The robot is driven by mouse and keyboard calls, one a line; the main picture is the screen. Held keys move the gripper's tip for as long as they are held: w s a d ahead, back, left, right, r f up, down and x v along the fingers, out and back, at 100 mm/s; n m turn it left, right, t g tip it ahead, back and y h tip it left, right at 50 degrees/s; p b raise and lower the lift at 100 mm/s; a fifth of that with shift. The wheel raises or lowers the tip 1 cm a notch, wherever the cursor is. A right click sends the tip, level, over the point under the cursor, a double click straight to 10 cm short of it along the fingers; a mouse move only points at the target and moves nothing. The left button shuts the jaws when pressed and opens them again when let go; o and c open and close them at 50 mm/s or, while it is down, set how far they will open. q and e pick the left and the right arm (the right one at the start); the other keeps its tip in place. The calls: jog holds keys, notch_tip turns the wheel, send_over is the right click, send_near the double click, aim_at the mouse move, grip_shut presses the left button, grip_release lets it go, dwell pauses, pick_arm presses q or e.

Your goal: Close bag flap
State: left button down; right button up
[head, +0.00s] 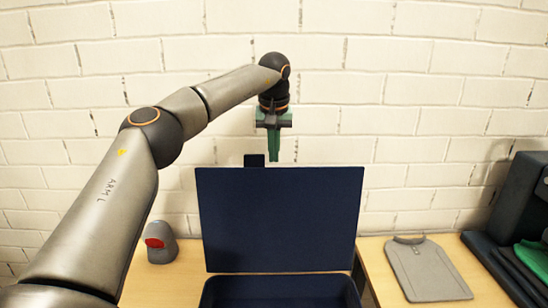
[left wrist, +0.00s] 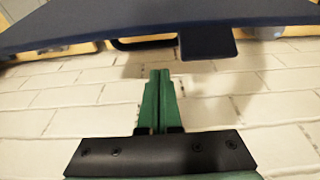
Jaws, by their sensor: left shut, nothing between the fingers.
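The bag is dark navy, with an open body (head: 280,292) at the bottom centre of the head view. Its flap (head: 280,220) stands upright at the back, and a small dark tab (head: 254,160) sticks up from its top edge. My left gripper (head: 273,160) points down just above that edge, right of the tab, its green fingers shut and empty. In the left wrist view the gripper (left wrist: 158,75) shows the same, with a gap between its fingertips and the flap (left wrist: 110,20). The tab (left wrist: 207,45) is close by. My right gripper is out of view.
A white brick wall (head: 420,100) rises behind the table (head: 375,270). A grey and red device (head: 160,243) stands left of the bag. A grey folded garment (head: 427,268) lies to the right, with dark and green clothing (head: 533,258) beyond it.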

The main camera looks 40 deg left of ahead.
pick_arm(q)
jog(key=shift+s+d, duration=0.2)
jog(key=shift+s, duration=0.05)
jog(key=shift+s+d+r, duration=0.2)
jog(key=shift+s+d, duration=0.85)
jog(key=shift+s, duration=0.25)
